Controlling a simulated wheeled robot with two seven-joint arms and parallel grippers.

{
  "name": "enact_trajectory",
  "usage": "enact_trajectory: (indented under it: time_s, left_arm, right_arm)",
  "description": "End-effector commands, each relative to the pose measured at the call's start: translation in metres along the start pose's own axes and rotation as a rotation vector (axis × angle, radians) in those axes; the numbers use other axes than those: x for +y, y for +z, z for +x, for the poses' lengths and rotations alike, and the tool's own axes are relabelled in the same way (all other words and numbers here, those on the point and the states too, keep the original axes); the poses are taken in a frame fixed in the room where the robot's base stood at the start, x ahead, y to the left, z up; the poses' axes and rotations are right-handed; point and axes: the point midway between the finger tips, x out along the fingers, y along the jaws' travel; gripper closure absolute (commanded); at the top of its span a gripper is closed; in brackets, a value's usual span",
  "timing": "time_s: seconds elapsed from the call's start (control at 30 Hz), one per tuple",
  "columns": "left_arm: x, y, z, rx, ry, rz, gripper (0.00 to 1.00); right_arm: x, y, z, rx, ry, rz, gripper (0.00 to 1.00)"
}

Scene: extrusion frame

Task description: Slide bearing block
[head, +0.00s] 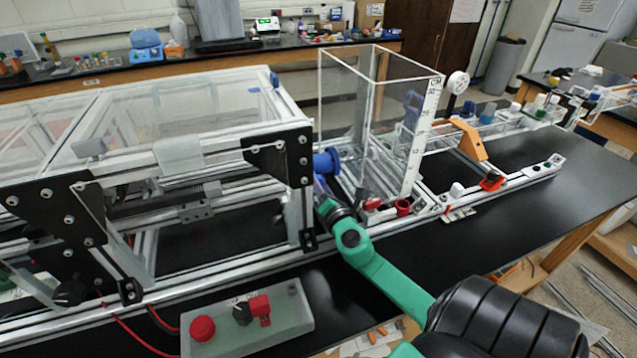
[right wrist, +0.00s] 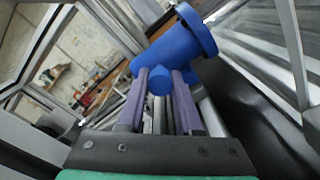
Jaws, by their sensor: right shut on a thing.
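My right gripper (head: 321,186) is at the right end of the aluminium extrusion frame (head: 185,258). It is shut on a blue flanged part (head: 325,161), just right of the black corner plate. In the right wrist view the blue part (right wrist: 187,46) has a round flange and a small knob. The two purple fingers (right wrist: 160,85) lie on either side of that knob. A small grey block (head: 195,212) sits on a rail inside the frame. I cannot tell which piece is the bearing block. My left gripper is not in view.
A clear open-topped tank (head: 372,120) stands right behind my gripper. Black plates (head: 284,158) edge the frame. A control box (head: 248,318) with red buttons lies in front. An orange bracket (head: 470,140) stands further right. The black bench top (head: 540,215) is clear at right.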

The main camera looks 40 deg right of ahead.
Motion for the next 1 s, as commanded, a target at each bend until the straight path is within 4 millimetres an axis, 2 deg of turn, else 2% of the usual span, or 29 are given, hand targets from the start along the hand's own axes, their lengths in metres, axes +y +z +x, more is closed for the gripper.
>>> enact_trajectory:
  time_s: [0.77, 1.0]
  left_arm:
    - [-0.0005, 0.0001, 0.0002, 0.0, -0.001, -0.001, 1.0]
    - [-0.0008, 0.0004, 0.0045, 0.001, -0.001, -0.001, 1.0]
  right_arm:
    - [-0.0006, 0.0001, -0.0002, -0.001, -0.001, 0.0, 1.0]
    - [-0.0005, 0.0001, -0.0062, -0.001, -0.001, -0.001, 1.0]
